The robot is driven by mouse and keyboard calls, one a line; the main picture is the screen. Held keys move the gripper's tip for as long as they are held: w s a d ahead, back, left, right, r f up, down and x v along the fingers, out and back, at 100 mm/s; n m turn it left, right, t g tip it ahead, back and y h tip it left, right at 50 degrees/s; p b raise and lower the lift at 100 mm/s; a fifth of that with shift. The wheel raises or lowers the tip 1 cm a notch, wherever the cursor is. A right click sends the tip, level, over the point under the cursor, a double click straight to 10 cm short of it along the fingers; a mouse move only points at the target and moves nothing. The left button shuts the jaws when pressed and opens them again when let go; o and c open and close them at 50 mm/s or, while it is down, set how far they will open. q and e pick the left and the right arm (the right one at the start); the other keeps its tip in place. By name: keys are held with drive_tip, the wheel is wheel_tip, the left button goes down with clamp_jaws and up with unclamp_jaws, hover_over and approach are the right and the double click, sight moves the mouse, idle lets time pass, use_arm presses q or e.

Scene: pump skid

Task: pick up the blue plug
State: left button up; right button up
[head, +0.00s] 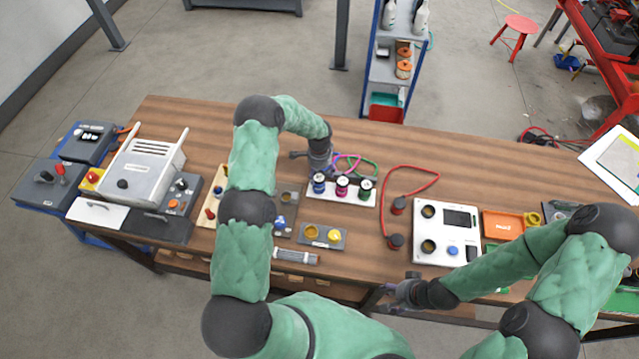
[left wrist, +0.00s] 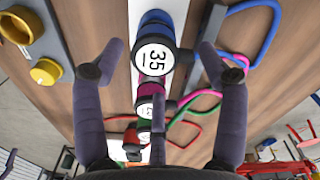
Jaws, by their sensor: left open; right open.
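The blue plug (head: 319,186) stands at the left end of a white strip (head: 330,196) on the table, beside a magenta plug (head: 342,187) and a green plug (head: 365,189). In the left wrist view the blue plug (left wrist: 154,52) has a white cap marked 35. My left gripper (head: 312,162) is open just behind and above the blue plug. In the left wrist view its fingers (left wrist: 150,66) are spread on either side of the plug, with no grip on it. My right gripper (head: 395,290) is open and empty at the table's front edge.
Coloured cables (head: 355,163) curve behind the plugs. A red cable (head: 412,168) lies to the right, left of a white panel (head: 445,230). A grey block with yellow knobs (head: 322,236) lies in front. Bare wood is free at the back.

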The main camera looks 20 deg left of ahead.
sight(320, 177)
use_arm(q)
drive_tip(key=shift+s+d+f+p, duration=0.1)
drive_tip(key=shift+f+p, duration=0.2)
drive_tip(key=shift+f, duration=1.15)
drive_tip(key=shift+s+d+f+p, duration=0.1)
drive_tip(key=shift+f+p, duration=0.2)
drive_tip(key=shift+f, duration=1.1)
drive_tip(key=c, duration=1.4)
